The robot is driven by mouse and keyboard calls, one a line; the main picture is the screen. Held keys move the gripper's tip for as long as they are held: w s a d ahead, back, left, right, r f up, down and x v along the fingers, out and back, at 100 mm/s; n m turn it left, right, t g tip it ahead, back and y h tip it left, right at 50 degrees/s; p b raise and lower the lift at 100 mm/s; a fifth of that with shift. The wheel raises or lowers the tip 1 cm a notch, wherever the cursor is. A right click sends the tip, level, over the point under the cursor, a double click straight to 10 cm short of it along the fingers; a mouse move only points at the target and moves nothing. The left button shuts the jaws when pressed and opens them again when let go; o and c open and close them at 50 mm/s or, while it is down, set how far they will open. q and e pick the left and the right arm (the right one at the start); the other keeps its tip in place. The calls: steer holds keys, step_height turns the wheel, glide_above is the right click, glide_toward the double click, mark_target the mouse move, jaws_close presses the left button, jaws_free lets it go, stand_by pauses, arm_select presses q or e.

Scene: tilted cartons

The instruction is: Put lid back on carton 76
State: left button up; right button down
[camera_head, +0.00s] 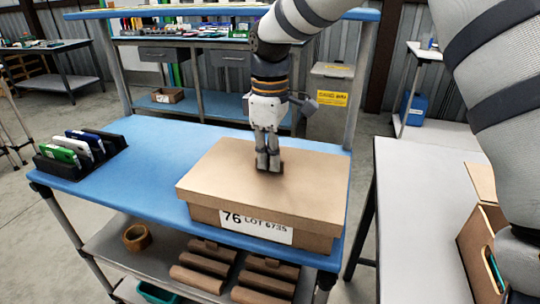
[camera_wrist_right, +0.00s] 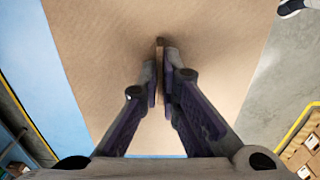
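Carton 76 (camera_head: 314,242) is a brown cardboard box on the blue bench, with a white label reading "76 LOT 6735" on its front. Its flat brown lid (camera_head: 225,175) lies over the carton's top, its rim slightly overhanging the front and left walls. I cannot tell whether it is fully seated. My right gripper (camera_head: 268,166) points down at the middle of the lid. In the right wrist view, its fingertips (camera_wrist_right: 160,72) are close together around a thin upright tab (camera_wrist_right: 160,43) on the lid (camera_wrist_right: 230,60). My left gripper is not in view.
A black rack (camera_head: 80,150) with several coloured cases stands at the left of the blue bench (camera_head: 170,160). Open bench lies between rack and carton. A grey table (camera_head: 420,190) stands right, with another open carton (camera_head: 475,240). A lower shelf holds brown blocks (camera_head: 205,270).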

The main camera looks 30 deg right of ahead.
steer(key=c, duration=1.7)
jaws_free()
step_height(320, 180, up, 19)
